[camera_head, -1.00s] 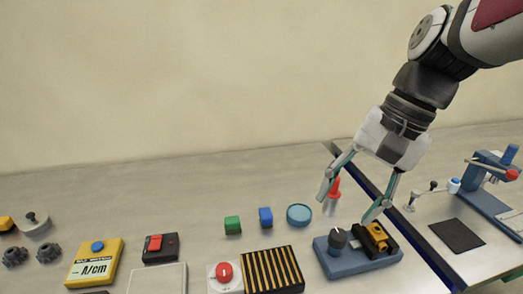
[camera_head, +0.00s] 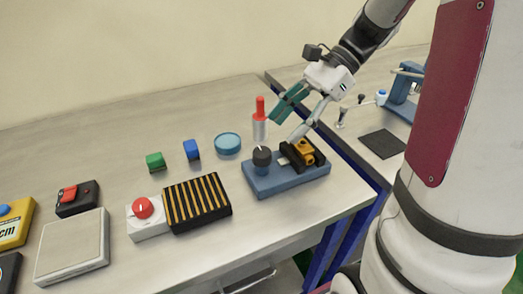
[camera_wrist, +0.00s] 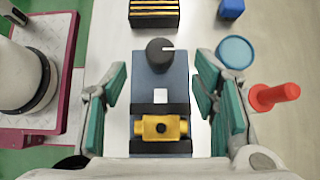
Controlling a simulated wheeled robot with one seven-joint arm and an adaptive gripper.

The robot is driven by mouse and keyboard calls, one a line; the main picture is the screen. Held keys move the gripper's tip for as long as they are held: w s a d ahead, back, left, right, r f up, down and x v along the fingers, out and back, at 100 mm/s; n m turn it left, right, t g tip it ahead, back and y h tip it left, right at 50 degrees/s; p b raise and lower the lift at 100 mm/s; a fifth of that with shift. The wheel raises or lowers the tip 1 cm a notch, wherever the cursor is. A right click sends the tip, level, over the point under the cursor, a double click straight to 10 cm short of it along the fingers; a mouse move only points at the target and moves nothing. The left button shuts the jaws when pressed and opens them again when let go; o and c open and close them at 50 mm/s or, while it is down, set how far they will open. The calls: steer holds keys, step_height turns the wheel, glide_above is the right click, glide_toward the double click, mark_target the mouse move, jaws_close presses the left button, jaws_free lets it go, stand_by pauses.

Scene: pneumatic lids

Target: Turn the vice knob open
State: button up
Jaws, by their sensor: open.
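The vice has a blue base (camera_head: 290,179) and stands near the table's front right edge. Its dark round knob (camera_head: 262,156) with a white pointer line sits at the base's left end. In the wrist view the knob (camera_wrist: 160,55) is at the top and its line points right. Black jaws stand around a yellow block (camera_head: 304,152) at the other end; I cannot tell if they touch it. My gripper (camera_head: 290,122) is open and empty above the vice. In the wrist view its green-padded fingers (camera_wrist: 159,86) lie on either side of the vice, apart from it.
A red-topped bottle (camera_head: 260,121) stands close behind the vice. A blue round dish (camera_head: 228,144), a blue block (camera_head: 191,150) and a green block (camera_head: 155,162) lie left of it.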

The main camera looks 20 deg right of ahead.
mark_target(262, 151)
steer(key=b+x, duration=0.1)
steer(key=x, duration=0.7)
steer(key=shift+a+f, duration=0.1)
steer(key=shift+a, duration=0.05)
steer(key=c, duration=1.2)
